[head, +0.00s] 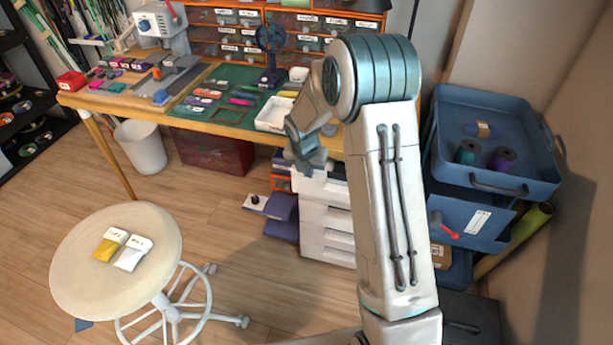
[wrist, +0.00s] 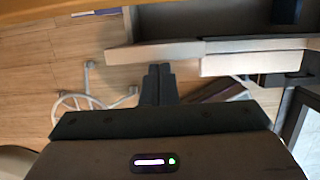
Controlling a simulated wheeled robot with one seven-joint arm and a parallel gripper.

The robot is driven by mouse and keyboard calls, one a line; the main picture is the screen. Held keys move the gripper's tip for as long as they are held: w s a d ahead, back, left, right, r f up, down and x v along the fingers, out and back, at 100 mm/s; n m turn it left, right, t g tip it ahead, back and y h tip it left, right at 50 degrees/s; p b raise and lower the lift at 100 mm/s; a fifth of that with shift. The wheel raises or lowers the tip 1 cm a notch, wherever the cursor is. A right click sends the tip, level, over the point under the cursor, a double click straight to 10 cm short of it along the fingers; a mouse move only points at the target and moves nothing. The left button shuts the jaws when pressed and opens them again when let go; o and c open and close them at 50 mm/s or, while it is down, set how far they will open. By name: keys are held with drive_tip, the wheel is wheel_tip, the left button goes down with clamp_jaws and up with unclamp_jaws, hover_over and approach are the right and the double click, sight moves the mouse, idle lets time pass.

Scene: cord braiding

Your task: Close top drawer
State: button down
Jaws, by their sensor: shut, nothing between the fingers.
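A white drawer unit (head: 326,243) stands under the workbench, partly hidden behind my arm. Its top drawer (head: 309,185) sticks out towards me in the head view. In the wrist view the pale drawer front (wrist: 155,53) runs across the upper middle, with the open inside of the drawer behind it. My gripper (head: 306,163) is at the top drawer's front. Its dark fingers (wrist: 158,70) are shut together, empty, and their tips lie just below the drawer front in the wrist view. I cannot tell whether they touch it.
The workbench (head: 230,131) overhangs the drawer unit. A round stool (head: 75,262) with two labelled packets stands at the lower left. Purple bins (head: 283,215) sit left of the drawers. A blue cart (head: 490,190) stands at the right. The floor between stool and drawers is clear.

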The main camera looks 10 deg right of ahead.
drive_tip(key=shift+w+d+p, duration=0.3)
drive_tip(key=shift+w+d, duration=0.25)
drive_tip(key=shift+w, duration=0.35)
